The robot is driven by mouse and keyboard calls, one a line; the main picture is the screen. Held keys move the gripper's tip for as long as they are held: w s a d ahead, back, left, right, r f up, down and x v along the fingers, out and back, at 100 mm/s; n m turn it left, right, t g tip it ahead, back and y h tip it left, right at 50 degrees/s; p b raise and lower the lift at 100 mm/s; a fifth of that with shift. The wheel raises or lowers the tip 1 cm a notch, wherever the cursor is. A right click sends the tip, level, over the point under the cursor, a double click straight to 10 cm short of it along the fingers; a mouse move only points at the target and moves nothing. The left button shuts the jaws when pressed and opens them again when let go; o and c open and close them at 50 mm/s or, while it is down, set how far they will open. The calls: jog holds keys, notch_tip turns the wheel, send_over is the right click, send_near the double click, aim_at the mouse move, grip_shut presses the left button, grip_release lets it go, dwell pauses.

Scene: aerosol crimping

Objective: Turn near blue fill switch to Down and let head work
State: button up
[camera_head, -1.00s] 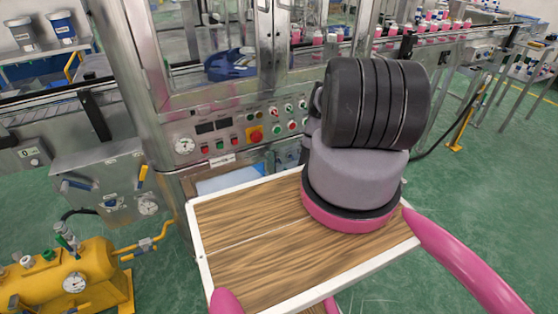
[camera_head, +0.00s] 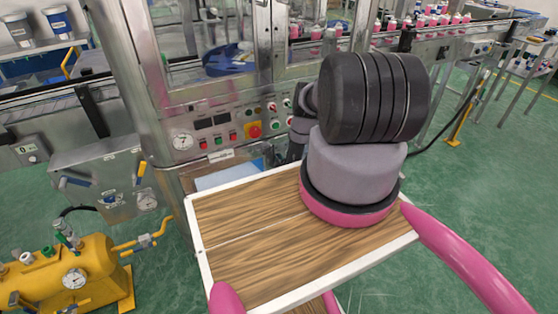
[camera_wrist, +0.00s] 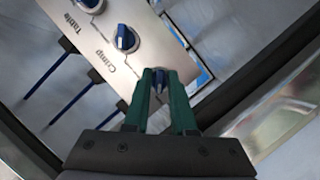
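In the wrist view, a metal panel holds a row of blue switches. The blue switch (camera_wrist: 158,81) nearest my gripper (camera_wrist: 159,76) sits between the two green fingertips, and its label is hidden. The fingers stand a narrow gap apart around it. I cannot tell if they press on it, or which way it points. A second blue switch (camera_wrist: 125,38) is labelled Crimp. A third blue switch (camera_wrist: 91,3), labelled Table, is cut by the top edge. In the camera_head view my gripper is hidden behind my arm, and the switches do not show.
The filling machine's front panel (camera_head: 214,135) has a gauge, displays and several buttons, including a red emergency stop (camera_head: 254,131). Pink-filled bottles (camera_head: 440,19) stand on the conveyor at the back right. A yellow pump (camera_head: 75,275) stands at lower left.

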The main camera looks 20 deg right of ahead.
grip_shut()
jog(key=shift+m, duration=0.3)
jog(key=m+y, duration=0.2)
jog(key=m, duration=0.2)
jog(key=m+y, duration=0.6)
jog(key=m, duration=0.1)
jog(key=shift+d+m, duration=0.25)
jog(key=shift+m, duration=0.05)
dwell(0.3)
dwell(0.4)
grip_release()
